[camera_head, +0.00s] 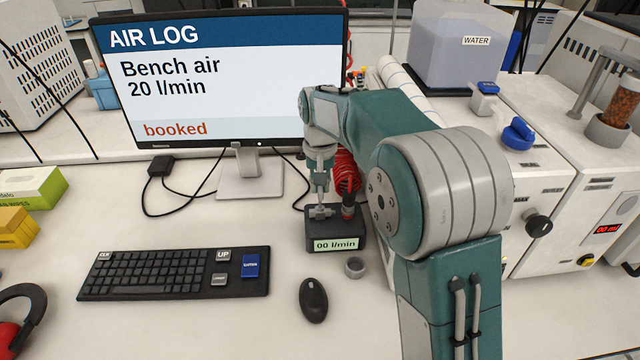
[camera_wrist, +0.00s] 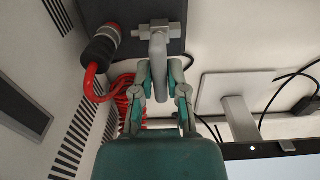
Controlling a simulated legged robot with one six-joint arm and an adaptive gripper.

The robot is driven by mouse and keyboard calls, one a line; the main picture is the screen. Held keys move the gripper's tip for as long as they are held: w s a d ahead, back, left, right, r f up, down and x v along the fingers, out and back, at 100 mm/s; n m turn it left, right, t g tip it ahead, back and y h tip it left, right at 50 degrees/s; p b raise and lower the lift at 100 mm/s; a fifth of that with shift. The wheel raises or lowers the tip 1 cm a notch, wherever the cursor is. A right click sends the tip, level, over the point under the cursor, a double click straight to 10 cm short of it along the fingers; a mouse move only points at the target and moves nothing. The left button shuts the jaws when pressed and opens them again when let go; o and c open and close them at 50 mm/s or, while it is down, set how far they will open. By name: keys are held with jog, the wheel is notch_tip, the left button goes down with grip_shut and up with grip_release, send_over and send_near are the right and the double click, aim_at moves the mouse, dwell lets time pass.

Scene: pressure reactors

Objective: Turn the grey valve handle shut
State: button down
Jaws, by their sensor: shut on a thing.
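The grey valve handle (camera_wrist: 158,68) extends from the valve body (camera_wrist: 148,33) on a dark block. My gripper (camera_wrist: 159,72) is shut on the handle, with one finger on each side of it. In the head view my gripper (camera_head: 320,182) points down at the valve (camera_head: 319,212), and the handle is hard to make out there. The dark block (camera_head: 313,236) stands on the bench, and its display (camera_head: 336,244) reads 00 l/min. A red coiled hose (camera_head: 346,170) joins a black connector (camera_wrist: 100,48) beside the valve.
A monitor (camera_head: 235,70) behind shows "Bench air 20 l/min" and "booked". White reactor equipment (camera_head: 535,190) stands on the right, behind my arm.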

jog(key=c, duration=0.7)
grip_release()
jog(key=shift+o, duration=0.2)
jog(key=shift+a, duration=0.1)
notch_tip(320, 180, up, 12)
